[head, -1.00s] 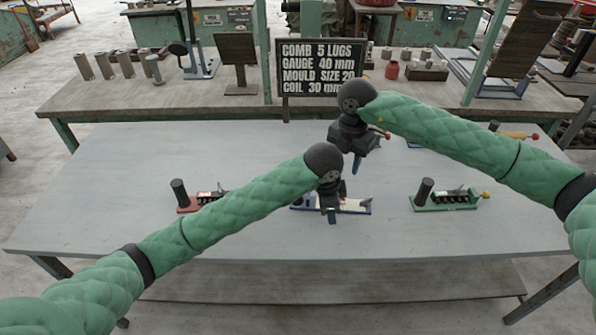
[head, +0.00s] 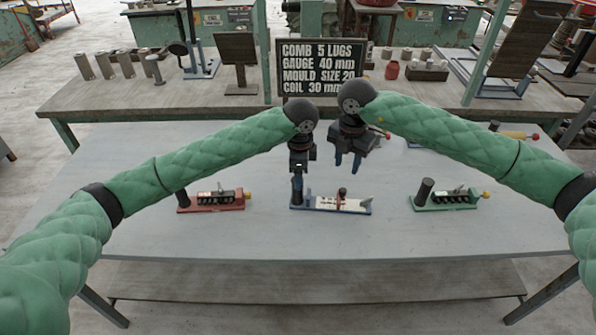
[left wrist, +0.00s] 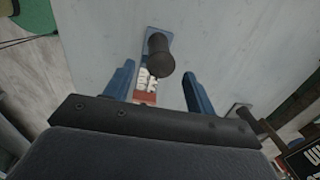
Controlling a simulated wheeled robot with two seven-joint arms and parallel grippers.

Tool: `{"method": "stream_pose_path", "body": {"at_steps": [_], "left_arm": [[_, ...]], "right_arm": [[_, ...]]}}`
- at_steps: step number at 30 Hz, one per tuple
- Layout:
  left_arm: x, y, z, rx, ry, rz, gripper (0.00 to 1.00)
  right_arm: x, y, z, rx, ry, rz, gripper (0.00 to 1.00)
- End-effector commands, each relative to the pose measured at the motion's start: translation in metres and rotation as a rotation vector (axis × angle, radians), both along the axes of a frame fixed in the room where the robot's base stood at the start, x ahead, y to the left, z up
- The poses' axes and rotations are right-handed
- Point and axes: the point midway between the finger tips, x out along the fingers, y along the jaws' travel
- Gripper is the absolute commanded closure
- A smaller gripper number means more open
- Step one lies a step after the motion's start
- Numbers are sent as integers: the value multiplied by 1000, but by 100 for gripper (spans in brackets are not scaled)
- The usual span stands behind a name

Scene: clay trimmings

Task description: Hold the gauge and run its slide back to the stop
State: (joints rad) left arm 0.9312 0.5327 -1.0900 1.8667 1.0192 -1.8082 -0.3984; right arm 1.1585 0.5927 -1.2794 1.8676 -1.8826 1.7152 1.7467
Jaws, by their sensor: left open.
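The gauge (head: 318,204) lies on the grey table, with a blue base, a white scale and a dark red slide (head: 342,196) right of the scale's middle. Its dark upright post (left wrist: 160,52) shows in the left wrist view, between and beyond the fingertips. My left gripper (head: 297,190) points down at the gauge's left end, open, and largely hides the post in the head view. My right gripper (head: 347,163) is open and empty, behind and above the gauge.
A red-based tool (head: 212,203) lies left of the gauge and a green-based one (head: 446,204) lies right. A lettered sign (head: 320,68) stands behind. The table's front strip is clear.

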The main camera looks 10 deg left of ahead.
Motion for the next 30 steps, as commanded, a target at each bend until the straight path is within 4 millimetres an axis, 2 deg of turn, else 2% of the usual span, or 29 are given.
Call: {"method": "stream_pose_path", "body": {"at_steps": [8,21,30], "left_arm": [[2,4,-7,-9,57,-50,44],[2,4,-63,-9,55,-49,44],[2,4,-78,-9,54,-50,44]], "right_arm": [[0,0,0,0,0,0,64],[0,0,0,0,0,0,64],[0,0,0,0,0,0,64]]}}
